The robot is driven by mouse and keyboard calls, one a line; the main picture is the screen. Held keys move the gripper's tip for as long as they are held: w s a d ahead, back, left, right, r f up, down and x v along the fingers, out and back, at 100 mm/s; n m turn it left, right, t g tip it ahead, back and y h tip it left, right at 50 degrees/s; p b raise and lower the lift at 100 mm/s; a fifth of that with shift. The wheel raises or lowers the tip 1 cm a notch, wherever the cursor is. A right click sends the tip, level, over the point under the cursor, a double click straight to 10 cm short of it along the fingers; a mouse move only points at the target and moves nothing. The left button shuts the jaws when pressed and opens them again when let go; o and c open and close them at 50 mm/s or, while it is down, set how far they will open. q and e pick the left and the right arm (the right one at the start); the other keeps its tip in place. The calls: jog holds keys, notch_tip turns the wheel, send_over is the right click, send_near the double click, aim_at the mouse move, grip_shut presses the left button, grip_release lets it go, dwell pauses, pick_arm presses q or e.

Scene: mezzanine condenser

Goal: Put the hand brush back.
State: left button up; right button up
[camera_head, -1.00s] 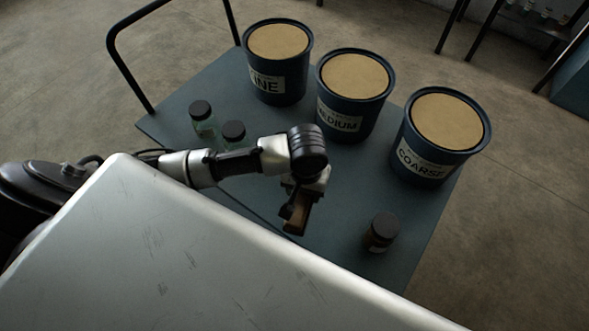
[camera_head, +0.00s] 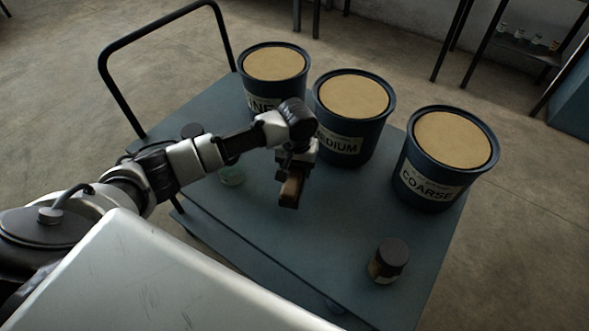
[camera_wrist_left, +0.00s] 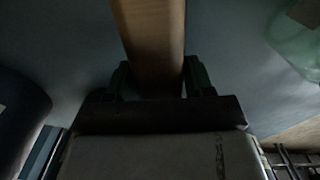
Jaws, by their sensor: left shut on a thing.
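My left gripper (camera_head: 294,176) is over the cart top, in front of the MEDIUM bucket. It is shut on a brown wooden piece, which looks like the handle of the hand brush (camera_head: 291,188). In the left wrist view the wooden piece (camera_wrist_left: 152,35) stands out between the two dark fingers (camera_wrist_left: 155,82). I cannot see any bristles, and I cannot tell whether the brush touches the cart top. My right gripper is in neither view.
The blue-grey cart (camera_head: 330,235) carries buckets labelled FINE (camera_head: 262,98), MEDIUM (camera_head: 340,143) and COARSE (camera_head: 428,184). A dark-lidded jar (camera_head: 388,262) stands near the front right. Glass jars (camera_head: 232,176) are partly hidden behind my left arm. The front middle of the cart is clear.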

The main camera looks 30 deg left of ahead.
pick_arm(q)
jog(key=shift+w+a, duration=0.55)
jog(key=shift+w, duration=0.2)
jog(key=shift+w+a+f+b, duration=0.15)
jog(key=shift+w+f+b, duration=0.1)
jog(key=shift+f, duration=0.65)
jog(key=shift+w+a+f+b, duration=0.15)
jog(key=shift+f+b, duration=0.1)
jog(key=shift+f, duration=0.6)
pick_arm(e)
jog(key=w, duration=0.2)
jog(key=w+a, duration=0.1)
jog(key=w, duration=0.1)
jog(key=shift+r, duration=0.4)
pick_arm(q)
jog(key=shift+s, duration=0.1)
jog(key=o, duration=0.9)
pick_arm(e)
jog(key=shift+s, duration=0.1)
